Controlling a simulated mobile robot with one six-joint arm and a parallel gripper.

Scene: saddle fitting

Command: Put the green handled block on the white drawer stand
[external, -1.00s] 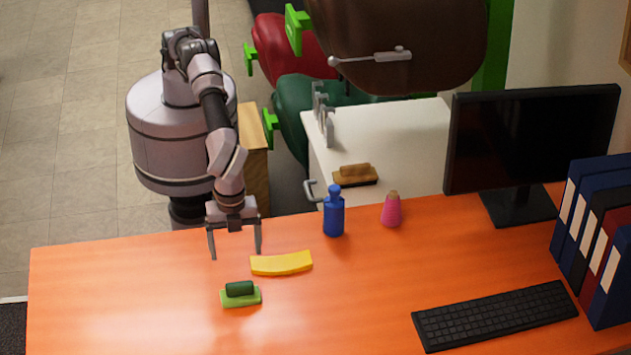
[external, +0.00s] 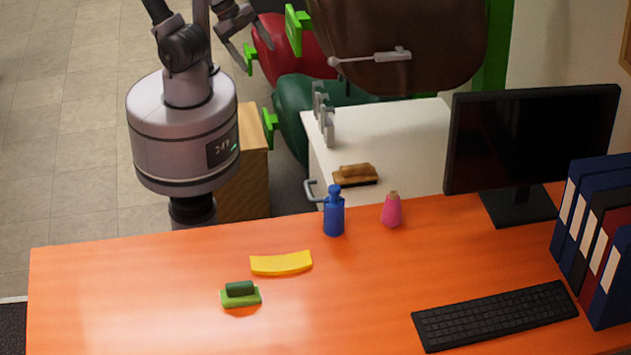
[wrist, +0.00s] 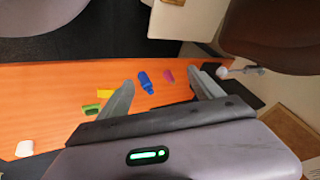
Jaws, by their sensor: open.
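The green handled block (external: 240,297) lies on the orange desk, with a light green base and a dark green grip on top. It also shows small in the wrist view (wrist: 91,110). The white drawer stand (external: 409,135) is behind the desk, with a brown handled block (external: 355,175) on its front edge and grey upright pieces at its left. My gripper (external: 256,57) is raised at the top of the external view, far from the green block. In the wrist view its two fingers (wrist: 163,82) are spread, with nothing held between them.
A keyboard (external: 495,315), monitor (external: 530,140) and binders (external: 592,240) fill the right. Saddles hang behind my arm. The desk's front left is clear.

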